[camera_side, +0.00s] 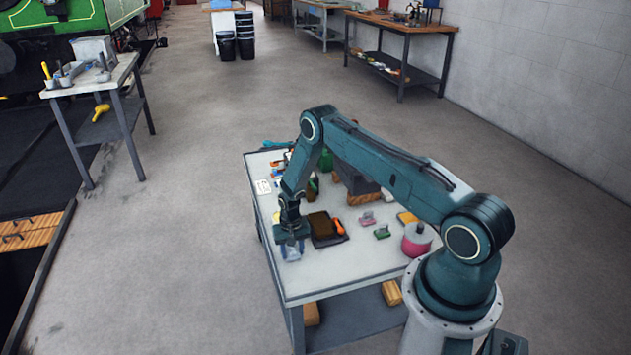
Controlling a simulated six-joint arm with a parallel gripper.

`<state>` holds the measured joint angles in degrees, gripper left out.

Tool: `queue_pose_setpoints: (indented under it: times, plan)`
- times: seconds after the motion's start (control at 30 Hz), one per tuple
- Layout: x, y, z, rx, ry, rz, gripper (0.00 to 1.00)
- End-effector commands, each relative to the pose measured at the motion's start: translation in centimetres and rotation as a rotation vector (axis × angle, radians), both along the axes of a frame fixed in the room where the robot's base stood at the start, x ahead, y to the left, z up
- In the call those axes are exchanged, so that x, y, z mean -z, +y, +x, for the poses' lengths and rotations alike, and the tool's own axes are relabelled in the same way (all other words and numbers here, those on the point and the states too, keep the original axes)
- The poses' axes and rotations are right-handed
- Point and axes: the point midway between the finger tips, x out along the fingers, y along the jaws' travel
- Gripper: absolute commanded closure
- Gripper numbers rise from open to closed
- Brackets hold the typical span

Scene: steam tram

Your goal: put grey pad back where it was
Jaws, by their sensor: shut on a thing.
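My gripper (291,238) is at the front left corner area of the white-topped work table (325,277), pointing down and low over the top. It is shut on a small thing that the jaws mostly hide. A pale blue-grey piece (291,253) shows just below the jaws. The view is too small to tell whether this is the grey pad, or whether it touches the table. No other grey pad can be made out clearly.
A pinkish pad (367,218), a green pad (382,232), a yellow pad (407,217) and a pink-red pot (417,240) stand farther right. Clutter fills the back; the front strip is clear.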

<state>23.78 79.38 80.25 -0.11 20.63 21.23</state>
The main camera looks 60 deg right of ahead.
Motion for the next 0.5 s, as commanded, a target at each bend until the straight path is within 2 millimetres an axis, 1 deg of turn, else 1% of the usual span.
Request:
queue_pose_setpoints:
  times: [0.33,0.37,0.4,0.47,0.5]
  plan:
    - [0.27,-0.02,0.05,0.000,-0.001,-0.001,0.79]
    - [0.29,-0.03,0.06,0.000,-0.001,-0.001,0.55]
    - [0.26,-0.03,0.06,0.000,-0.001,0.000,0.47]
    - [0.26,-0.03,0.06,0.000,-0.001,-0.001,0.36]
    - [0.26,-0.02,0.05,0.000,-0.001,-0.001,0.35]
